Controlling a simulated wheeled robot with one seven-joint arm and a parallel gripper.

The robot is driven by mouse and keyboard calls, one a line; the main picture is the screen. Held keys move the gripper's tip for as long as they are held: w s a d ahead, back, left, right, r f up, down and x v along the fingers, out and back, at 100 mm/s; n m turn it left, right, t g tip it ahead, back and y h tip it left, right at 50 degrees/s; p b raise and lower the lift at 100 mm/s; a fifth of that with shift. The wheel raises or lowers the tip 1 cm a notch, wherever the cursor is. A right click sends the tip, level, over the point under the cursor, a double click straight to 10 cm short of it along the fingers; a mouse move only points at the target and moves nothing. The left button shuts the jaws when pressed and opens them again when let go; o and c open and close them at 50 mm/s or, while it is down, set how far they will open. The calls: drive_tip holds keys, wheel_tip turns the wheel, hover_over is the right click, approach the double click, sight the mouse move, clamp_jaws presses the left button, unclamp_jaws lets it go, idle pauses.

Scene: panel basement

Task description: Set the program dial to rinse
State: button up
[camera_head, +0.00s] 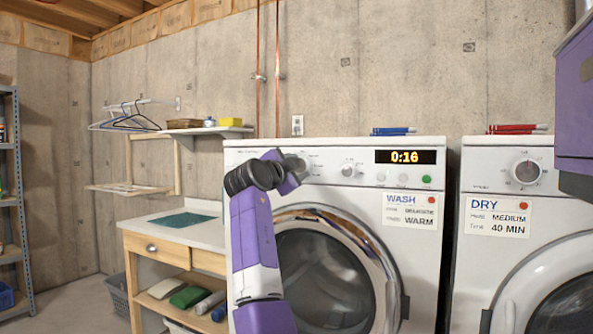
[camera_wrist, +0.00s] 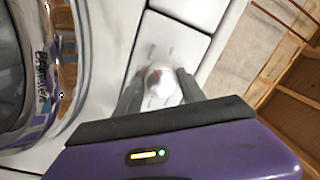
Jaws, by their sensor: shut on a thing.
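The washer (camera_head: 240,150) has a white front panel with a round door below it. A silver dial (camera_wrist: 161,82) at the panel's left end sits between the two dark fingers of my gripper (camera_wrist: 160,90), which is shut on it. In the head view my gripper (camera_head: 298,170) hides much of this dial. A second dial (camera_head: 348,170) to its right is free. The dial's markings and pointer are too small or hidden to read.
The washer display (camera_head: 405,157) reads 0:16, with a green button (camera_head: 427,180) below. A WASH card (camera_head: 410,211) lists delicate and warm. The dryer (camera_head: 480,180) stands at right. A counter (camera_head: 160,228) stands left of the washer. A wall shelf (camera_head: 205,131) is above.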

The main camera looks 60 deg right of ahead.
drive_tip(key=shift+f, duration=0.15)
drive_tip(key=o, duration=1.4)
drive_tip(key=shift+c, duration=0.2)
drive_tip(key=shift+a, duration=0.1)
drive_tip(key=s+a, duration=0.1)
drive_tip(key=a, duration=0.6)
drive_tip(key=shift+a+f, duration=0.15)
drive_tip(key=shift+a, duration=0.1)
